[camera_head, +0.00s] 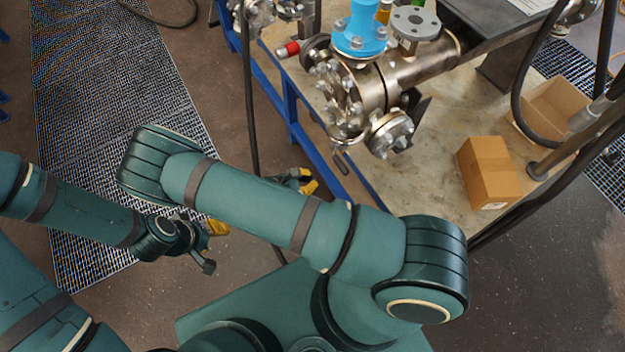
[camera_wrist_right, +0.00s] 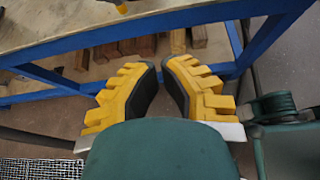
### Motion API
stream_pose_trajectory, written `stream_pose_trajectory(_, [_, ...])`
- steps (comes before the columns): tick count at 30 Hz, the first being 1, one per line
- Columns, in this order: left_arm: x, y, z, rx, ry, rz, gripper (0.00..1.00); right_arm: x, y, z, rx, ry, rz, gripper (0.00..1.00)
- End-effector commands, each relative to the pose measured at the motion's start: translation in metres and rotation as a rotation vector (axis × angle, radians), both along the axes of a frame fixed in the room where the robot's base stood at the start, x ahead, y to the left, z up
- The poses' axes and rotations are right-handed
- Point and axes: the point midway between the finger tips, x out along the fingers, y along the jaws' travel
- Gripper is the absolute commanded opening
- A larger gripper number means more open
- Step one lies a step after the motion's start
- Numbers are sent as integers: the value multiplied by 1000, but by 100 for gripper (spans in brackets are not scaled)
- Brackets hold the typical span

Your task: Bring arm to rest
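My right arm crosses the middle of the head view. Its gripper (camera_head: 303,181) shows as yellow and dark fingers just beyond the forearm, partly hidden by it, beside the workbench's blue frame. In the right wrist view, the right gripper (camera_wrist_right: 158,68) has its two yellow, dark-padded fingers leaning toward each other, with a narrow gap between the tips and nothing in it. My left arm comes in from the left. Its gripper (camera_head: 212,238) is over the floor, with a bit of yellow showing; its fingers are mostly hidden or too small to read.
The workbench (camera_head: 437,180) carries a metal flanged vessel (camera_head: 375,85) with a blue fitting (camera_head: 360,32), and a cardboard box (camera_head: 489,172). An open box (camera_head: 550,108) lies behind. Blocks (camera_wrist_right: 110,51) sit under the bench. Floor grating (camera_head: 95,80) lies left. A dark cable (camera_head: 248,90) hangs near the right forearm.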

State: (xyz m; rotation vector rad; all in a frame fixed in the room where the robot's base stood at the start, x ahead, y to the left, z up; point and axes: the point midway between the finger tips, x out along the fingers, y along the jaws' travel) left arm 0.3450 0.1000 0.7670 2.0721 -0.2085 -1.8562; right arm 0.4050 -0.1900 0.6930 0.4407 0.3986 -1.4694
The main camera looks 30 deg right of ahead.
Motion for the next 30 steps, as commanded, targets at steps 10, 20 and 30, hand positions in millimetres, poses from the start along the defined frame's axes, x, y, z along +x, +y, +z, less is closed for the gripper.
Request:
stream_pose_trajectory(10, [1,0,4,1,-3,2,51,1,4,7,-1,1,-3,0])
stream_pose_trajectory(20, [1,0,4,1,-3,2,51,-51,10,-14,236,25,-272,0])
stream_pose_trajectory(30, [1,0,4,1,-3,2,51,-105,99,9,909,-207,-1163,0])
